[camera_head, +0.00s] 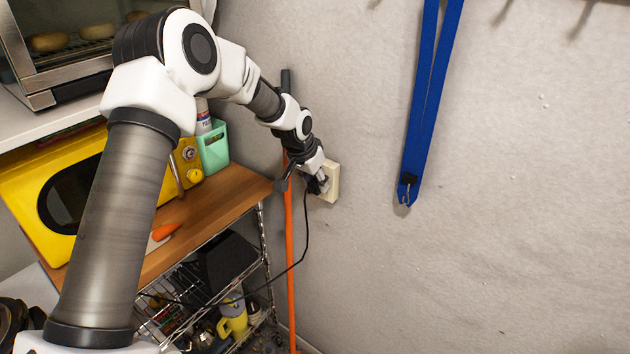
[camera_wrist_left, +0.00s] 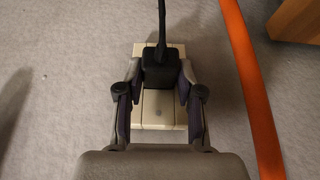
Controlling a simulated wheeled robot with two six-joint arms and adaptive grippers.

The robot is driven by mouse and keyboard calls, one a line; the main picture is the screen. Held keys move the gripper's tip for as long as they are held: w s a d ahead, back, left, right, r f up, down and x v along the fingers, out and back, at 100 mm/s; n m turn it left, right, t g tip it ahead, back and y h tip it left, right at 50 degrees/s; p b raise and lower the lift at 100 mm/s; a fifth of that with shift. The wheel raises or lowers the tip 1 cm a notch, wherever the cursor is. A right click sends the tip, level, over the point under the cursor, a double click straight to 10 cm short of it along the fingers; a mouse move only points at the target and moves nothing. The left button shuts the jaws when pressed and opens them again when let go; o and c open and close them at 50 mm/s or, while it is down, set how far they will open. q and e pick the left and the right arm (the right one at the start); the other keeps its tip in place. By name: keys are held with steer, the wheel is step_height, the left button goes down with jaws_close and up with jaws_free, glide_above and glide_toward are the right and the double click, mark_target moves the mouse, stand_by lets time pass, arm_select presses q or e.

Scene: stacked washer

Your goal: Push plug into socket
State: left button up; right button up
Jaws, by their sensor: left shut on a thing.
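My left gripper (camera_head: 318,181) reaches to the wall and is shut on a black plug (camera_wrist_left: 160,68), with one finger on each side of it in the left wrist view. The plug is in front of the upper part of a cream socket plate (camera_head: 333,182) on the wall. The plate also shows in the left wrist view (camera_wrist_left: 158,108). A black cord (camera_head: 306,235) hangs from the plug and runs down to the lower left. The plug's prongs are hidden, so I cannot tell how far it sits in the socket. My right gripper is not in view.
An orange pole (camera_head: 289,250) stands against the wall just left of the socket. A wooden-topped shelf (camera_head: 235,190) with a yellow microwave (camera_head: 30,185) and a green holder (camera_head: 214,150) is at left. A blue strap (camera_head: 420,100) hangs right.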

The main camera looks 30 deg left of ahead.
arm_select(q)
steer(key=o, duration=1.1)
steer(key=shift+o, duration=0.2)
